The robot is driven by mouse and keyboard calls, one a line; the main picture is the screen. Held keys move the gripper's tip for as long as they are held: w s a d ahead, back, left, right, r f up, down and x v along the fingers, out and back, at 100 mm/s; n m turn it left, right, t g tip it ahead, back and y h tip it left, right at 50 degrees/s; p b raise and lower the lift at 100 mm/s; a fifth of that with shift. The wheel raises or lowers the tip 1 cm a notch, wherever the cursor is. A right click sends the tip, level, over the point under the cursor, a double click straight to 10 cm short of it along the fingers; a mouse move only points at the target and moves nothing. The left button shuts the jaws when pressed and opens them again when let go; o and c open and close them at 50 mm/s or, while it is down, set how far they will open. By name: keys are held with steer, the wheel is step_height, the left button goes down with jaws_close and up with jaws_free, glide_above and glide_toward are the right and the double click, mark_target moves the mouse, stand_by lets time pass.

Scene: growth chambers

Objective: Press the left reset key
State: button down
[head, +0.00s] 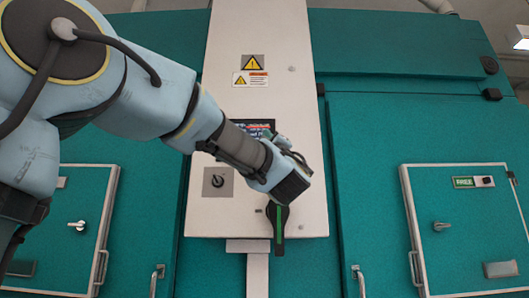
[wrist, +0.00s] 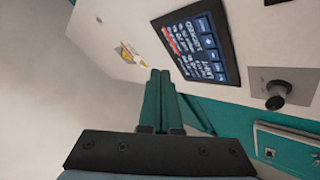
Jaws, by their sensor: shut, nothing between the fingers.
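The tall pale control cabinet (head: 300,110) stands in the middle of the head view. Its display (head: 260,124) is mostly behind my arm there. The wrist view shows the display (wrist: 196,45) tilted, with red and white text and several blue key-like squares along one side. I cannot make out which, if any, is the left reset key. My gripper (head: 279,230) is in front of the cabinet's lower edge, fingers downward in the picture. In the wrist view my gripper (wrist: 158,78) has its green fingers together and empty, below and left of the display. I see no contact with it.
A black rotary switch (head: 217,181) is on the cabinet's left side, also in the wrist view (wrist: 276,94). Warning labels (head: 250,70) are above the display. Teal chamber walls (head: 420,115) flank it, with a left door (head: 75,190) and a right door (head: 465,215).

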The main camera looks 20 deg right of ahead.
steer(key=w+d+p, duration=0.3)
steer(key=w+p, duration=0.1)
steer(key=w, duration=0.4)
steer(key=shift+d, duration=0.4)
steer(key=shift+w, duration=0.15)
stand_by(1.8)
steer(key=shift+w+d, duration=0.2)
steer(key=shift+w, duration=0.05)
